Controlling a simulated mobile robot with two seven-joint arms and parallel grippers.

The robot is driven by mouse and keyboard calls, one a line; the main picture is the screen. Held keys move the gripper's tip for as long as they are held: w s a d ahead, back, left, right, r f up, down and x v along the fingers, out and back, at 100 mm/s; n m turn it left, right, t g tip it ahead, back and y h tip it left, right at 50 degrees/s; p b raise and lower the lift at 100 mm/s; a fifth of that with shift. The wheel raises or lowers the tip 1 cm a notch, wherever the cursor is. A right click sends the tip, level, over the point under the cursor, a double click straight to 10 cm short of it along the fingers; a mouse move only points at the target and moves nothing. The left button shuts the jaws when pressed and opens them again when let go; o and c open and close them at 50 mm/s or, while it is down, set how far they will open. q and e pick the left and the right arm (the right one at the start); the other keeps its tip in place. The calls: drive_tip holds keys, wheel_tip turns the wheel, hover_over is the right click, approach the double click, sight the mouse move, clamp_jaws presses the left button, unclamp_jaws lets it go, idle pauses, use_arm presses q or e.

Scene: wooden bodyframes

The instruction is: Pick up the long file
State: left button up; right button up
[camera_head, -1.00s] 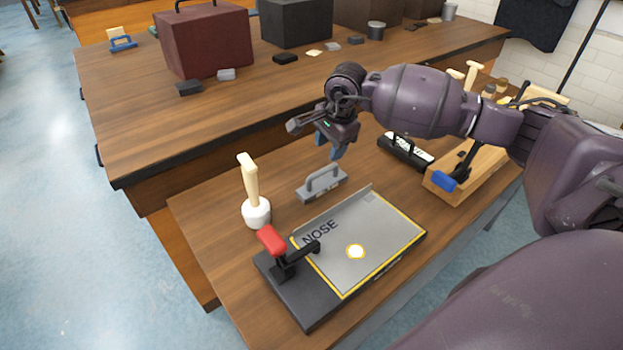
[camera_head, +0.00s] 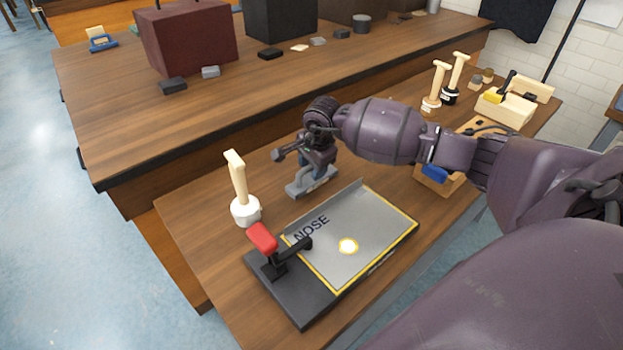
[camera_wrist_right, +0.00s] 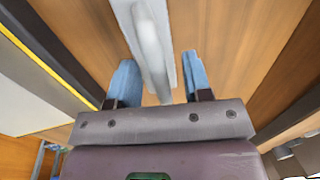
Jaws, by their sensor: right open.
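A grey flat-based tool with a loop handle, which I take to be the long file (camera_head: 325,184), lies on the near bench behind the tray-like fixture. My right gripper (camera_head: 311,170) is directly above it, pointing down, and partly covers it in the head view. In the right wrist view the handle of the long file (camera_wrist_right: 151,45) runs between the two blue fingers of my right gripper (camera_wrist_right: 159,78). The fingers are apart, one on each side of the handle, with gaps showing. My left gripper is not in view.
A grey sheet fixture marked NOSE (camera_head: 370,230) with a red-handled clamp (camera_head: 262,237) stands in front. A white mallet (camera_head: 244,208) stands upright at left. A wooden tool box (camera_head: 440,184) is at right, partly behind my arm. Bare wood lies left of the mallet.

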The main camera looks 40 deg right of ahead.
drive_tip(key=shift+f, duration=0.15)
clamp_jaws()
idle(0.4)
wheel_tip(320, 180, up, 20)
drive_tip(key=p, duration=0.1)
idle(0.4)
drive_tip(key=c, duration=0.6)
unclamp_jaws()
clamp_jaws()
